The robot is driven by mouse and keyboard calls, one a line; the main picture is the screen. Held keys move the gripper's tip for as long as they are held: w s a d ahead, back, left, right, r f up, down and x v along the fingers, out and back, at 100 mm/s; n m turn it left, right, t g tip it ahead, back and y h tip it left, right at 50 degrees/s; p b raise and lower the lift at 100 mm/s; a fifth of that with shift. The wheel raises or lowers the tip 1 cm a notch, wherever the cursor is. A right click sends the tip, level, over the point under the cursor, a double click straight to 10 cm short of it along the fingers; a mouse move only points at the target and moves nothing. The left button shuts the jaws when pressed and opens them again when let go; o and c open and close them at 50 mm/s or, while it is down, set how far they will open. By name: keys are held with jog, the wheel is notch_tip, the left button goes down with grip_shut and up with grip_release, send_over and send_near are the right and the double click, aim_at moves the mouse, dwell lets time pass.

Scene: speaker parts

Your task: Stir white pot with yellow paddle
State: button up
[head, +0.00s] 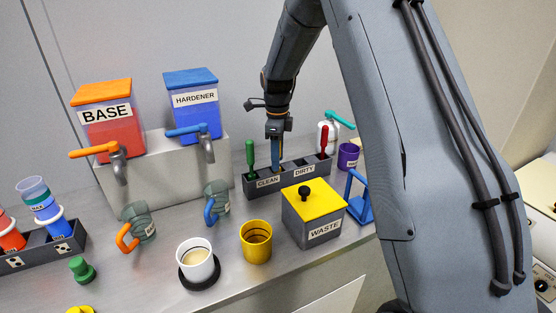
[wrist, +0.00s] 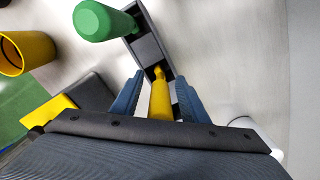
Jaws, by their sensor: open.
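The white pot (head: 207,268) stands upright on a black round base near the table's front edge, with beige contents inside. My gripper (head: 276,162) is over the dark CLEAN/DIRTY rack (head: 252,190), fingers pointing down. In the wrist view, the yellow paddle (wrist: 159,100) stands in the rack (wrist: 146,42) between the two open fingers of my gripper (wrist: 157,97). I see no clear grip on it. In the head view, the yellow paddle is hidden behind my gripper.
A green-handled paddle (head: 250,155) stands left of my gripper and a red-handled one (head: 324,140) at the right end. A yellow cup (head: 256,245) and the WASTE box (head: 313,225) stand in front. Grey cups (head: 215,197) stand left.

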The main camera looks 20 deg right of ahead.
jog(key=shift+c, duration=0.5)
grip_shut()
jog(key=shift+r+p, duration=2.85)
jog(key=shift+r, duration=2.2)
